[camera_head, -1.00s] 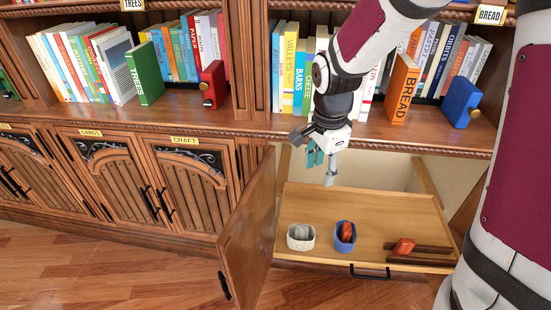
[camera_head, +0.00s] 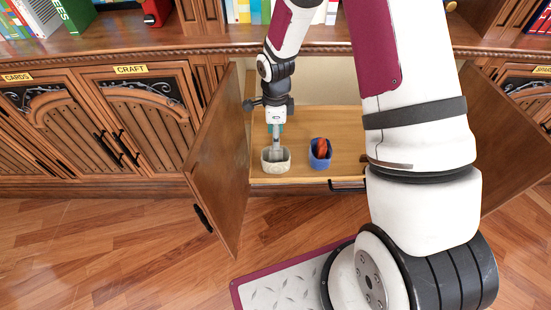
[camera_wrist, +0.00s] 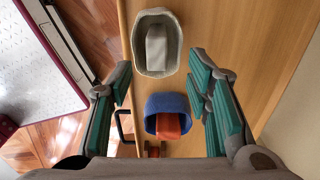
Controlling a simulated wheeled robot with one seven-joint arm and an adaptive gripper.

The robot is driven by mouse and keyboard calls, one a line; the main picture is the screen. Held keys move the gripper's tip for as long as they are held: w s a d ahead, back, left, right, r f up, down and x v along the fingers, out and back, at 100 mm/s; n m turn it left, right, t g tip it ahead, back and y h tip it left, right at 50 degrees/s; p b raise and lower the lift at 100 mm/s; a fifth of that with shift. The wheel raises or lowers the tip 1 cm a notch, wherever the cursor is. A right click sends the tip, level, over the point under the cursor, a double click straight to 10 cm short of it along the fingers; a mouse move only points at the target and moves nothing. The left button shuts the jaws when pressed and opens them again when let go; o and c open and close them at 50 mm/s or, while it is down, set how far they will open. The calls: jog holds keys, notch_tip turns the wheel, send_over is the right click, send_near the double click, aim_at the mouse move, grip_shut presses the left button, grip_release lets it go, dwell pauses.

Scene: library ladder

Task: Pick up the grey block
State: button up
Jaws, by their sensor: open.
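The grey block (camera_wrist: 157,47) stands inside a pale grey cup (camera_wrist: 141,63), seen from above in the wrist view. In the head view the grey cup (camera_head: 275,167) sits on the wooden drawer board, and my gripper hides most of the block. My gripper (camera_wrist: 161,75) is open, with its green-padded fingers apart and nothing between them. In the head view my gripper (camera_head: 275,137) points down, just above or at the grey cup; the exact height is hard to tell.
A blue cup (camera_wrist: 153,104) holding a red-orange block (camera_wrist: 170,126) stands beside the grey cup. An open cabinet door (camera_head: 218,165) stands to the left, another door (camera_head: 505,140) to the right. The drawer handle (camera_head: 345,187) is at the front edge. My arm hides the drawer's right part.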

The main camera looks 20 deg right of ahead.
aim_at(276, 158)
jog(key=shift+s+f+b, duration=0.15)
jog(key=shift+f+b, duration=0.7)
jog(key=shift+f, duration=2.35)
grip_shut()
